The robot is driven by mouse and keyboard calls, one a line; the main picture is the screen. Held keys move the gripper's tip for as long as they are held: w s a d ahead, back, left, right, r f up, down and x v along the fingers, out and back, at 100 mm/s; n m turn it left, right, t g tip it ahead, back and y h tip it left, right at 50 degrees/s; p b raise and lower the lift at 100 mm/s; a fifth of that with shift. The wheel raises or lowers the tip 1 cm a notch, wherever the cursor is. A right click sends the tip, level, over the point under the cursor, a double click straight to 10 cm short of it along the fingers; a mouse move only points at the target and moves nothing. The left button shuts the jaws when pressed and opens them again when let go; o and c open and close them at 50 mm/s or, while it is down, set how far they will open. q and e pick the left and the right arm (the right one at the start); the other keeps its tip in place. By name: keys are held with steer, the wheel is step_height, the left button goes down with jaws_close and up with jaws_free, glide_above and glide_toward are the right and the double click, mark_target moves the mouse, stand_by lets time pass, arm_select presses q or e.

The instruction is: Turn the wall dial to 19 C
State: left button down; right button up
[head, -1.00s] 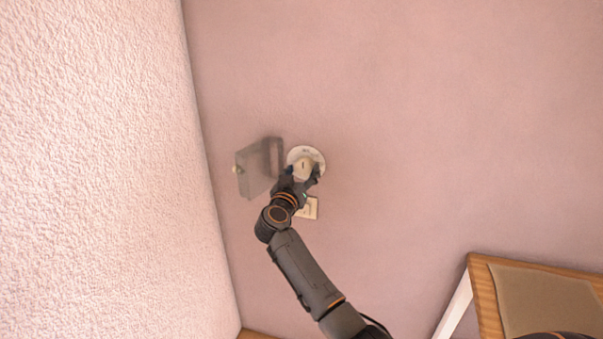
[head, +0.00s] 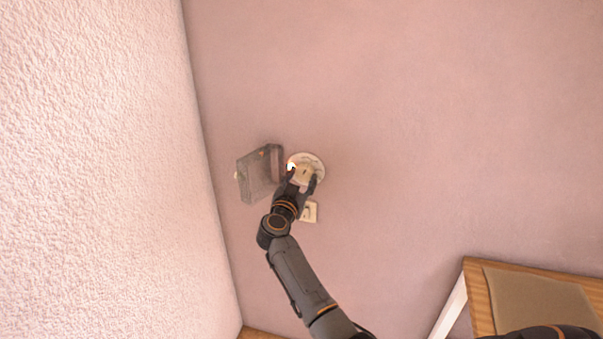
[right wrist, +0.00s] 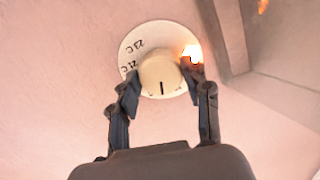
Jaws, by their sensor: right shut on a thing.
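The wall dial is a cream knob (right wrist: 161,77) on a round white plate (head: 318,161) on the pink wall. A bright orange-white light glows at the plate's edge beside one finger. My right gripper (head: 303,180) is shut on the knob, one finger on each side; its fingers also show in the right wrist view (right wrist: 160,82). My left gripper is not in view.
A clear grey cover (head: 256,175) stands swung open just left of the dial. A small cream switch plate (head: 311,212) is below it. A textured white wall (head: 95,150) rises at left. A wooden-framed piece of furniture (head: 535,300) is at lower right.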

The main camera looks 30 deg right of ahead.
steer(key=m+p, duration=0.1)
steer(key=m, duration=0.1)
steer(key=shift+m, duration=0.4)
steer(key=m, duration=0.2)
steer(key=shift+a+m, duration=0.1)
steer(key=shift+m, duration=0.3)
steer(key=m, duration=0.5)
steer(key=shift+m, duration=0.3)
steer(key=o, duration=1.2)
steer(key=shift+c, duration=0.2)
steer(key=shift+w, duration=0.1)
